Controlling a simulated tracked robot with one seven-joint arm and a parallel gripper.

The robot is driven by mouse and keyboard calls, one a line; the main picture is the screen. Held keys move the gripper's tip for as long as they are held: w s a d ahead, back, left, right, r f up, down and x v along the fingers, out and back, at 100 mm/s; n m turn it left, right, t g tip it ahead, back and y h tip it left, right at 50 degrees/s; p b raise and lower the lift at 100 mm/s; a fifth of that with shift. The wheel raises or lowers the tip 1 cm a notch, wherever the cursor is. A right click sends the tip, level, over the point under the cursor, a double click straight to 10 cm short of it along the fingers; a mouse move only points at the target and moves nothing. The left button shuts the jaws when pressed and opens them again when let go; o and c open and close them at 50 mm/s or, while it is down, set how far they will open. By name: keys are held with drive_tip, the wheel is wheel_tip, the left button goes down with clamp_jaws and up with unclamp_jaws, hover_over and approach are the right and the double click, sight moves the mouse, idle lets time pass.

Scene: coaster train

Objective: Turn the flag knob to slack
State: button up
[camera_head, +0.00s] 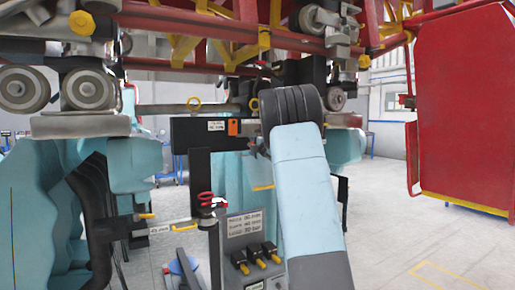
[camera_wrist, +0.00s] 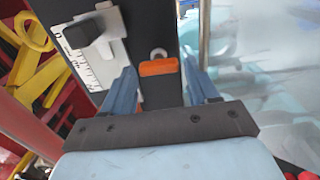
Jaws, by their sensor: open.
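A small orange tab (camera_wrist: 159,67), which looks like the flag knob, sits on a dark bar in the wrist view. A grey rounded piece is just above it. The same orange tab (camera_head: 233,128) shows in the head view on the black bar, beside a white label. My gripper (camera_wrist: 162,80) is open, with one blue finger on each side of the tab in the picture. The fingers look apart from the tab, but I cannot tell the depth. No writing marking slack is readable. In the head view my arm mostly hides the gripper.
A black block (camera_wrist: 82,33) on a white scale plate lies left of the tab. A red-handled knob (camera_head: 206,200) and a panel with several yellow-tipped levers (camera_head: 265,252) are below. Red coaster framework (camera_head: 220,30) with wheels is overhead. Floor at right is clear.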

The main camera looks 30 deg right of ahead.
drive_tip(key=shift+f, duration=0.3)
drive_tip(key=s, duration=1.3)
drive_tip(key=shift+s+d+r, duration=0.2)
drive_tip(key=shift+s+r, duration=0.05)
drive_tip(key=shift+s, duration=0.1)
drive_tip(key=s+a+m+g+h, duration=0.2)
drive_tip(key=s+a+m, duration=0.35)
drive_tip(key=s, duration=0.25)
drive_tip(key=s+a+m+g+h, duration=0.2)
drive_tip(key=s+a+m+g, duration=0.15)
drive_tip(key=s+m, duration=0.35)
drive_tip(key=s+a+f+m+g+y, duration=0.1)
drive_tip(key=s+a+f, duration=0.3)
drive_tip(key=s, duration=0.6)
drive_tip(key=s+a+f+m+g+y, duration=0.1)
drive_tip(key=s+a+f+m+g, duration=0.2)
drive_tip(key=s+a, duration=0.4)
drive_tip(key=s+a+f+m+g+y, duration=0.1)
drive_tip(key=s+a+f, duration=0.4)
drive_tip(key=s, duration=0.8)
drive_tip(key=shift+s+a+m+g, duration=0.15)
drive_tip(key=shift+a+m+g, duration=0.45)
drive_tip(key=shift+g, duration=0.35)
